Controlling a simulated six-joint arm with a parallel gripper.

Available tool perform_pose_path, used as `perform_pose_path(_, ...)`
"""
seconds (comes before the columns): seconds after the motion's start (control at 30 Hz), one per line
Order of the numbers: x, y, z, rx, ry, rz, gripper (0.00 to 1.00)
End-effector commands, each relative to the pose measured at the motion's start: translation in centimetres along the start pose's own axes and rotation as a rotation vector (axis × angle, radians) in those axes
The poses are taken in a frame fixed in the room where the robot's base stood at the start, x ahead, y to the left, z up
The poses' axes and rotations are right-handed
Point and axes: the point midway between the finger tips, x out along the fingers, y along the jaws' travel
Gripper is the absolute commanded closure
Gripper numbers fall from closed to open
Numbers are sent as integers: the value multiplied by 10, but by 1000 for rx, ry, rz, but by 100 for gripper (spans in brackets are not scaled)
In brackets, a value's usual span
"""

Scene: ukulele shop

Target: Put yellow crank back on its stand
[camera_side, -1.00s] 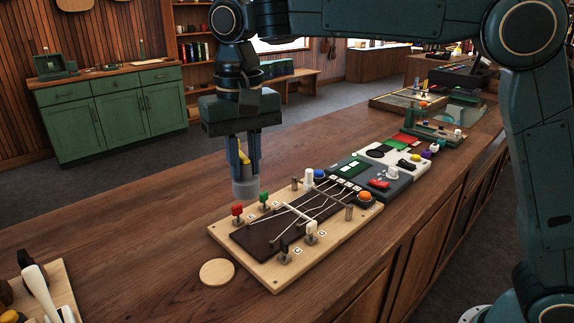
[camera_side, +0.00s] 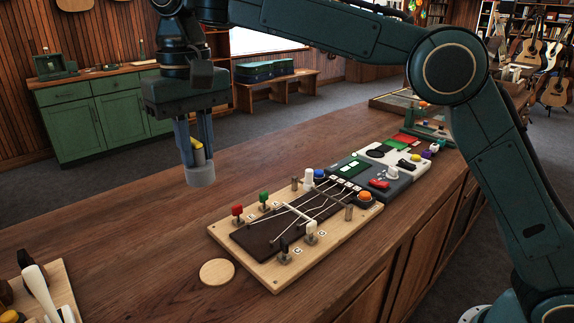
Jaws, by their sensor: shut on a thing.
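My gripper (camera_side: 197,150) hangs above the counter at the upper left of the side view. Its fingers are shut on the yellow crank (camera_side: 197,158), mostly hidden between them. A grey cylindrical piece (camera_side: 200,176) shows directly below the yellow part and fingertips. The crank is held clear of the counter, left of and behind the wooden board. A flat round wooden disc (camera_side: 217,272) lies on the counter in front. I cannot tell whether this disc is the crank's stand.
A wooden board (camera_side: 275,283) with strings and red, green, black and white knobs lies mid-counter. A grey-and-white panel (camera_side: 398,188) with coloured parts adjoins it. Another wooden base (camera_side: 68,285) with a white handle stands at lower left. The counter's left middle is clear.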

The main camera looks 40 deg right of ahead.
Motion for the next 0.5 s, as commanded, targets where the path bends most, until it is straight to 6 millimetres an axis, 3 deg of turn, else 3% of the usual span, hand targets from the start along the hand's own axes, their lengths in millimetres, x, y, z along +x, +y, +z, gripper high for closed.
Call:
perform_pose_path(0.27,15,0,0,1,-2,1,100)
perform_pose_path(0.5,46,0,0,1,-3,1,100)
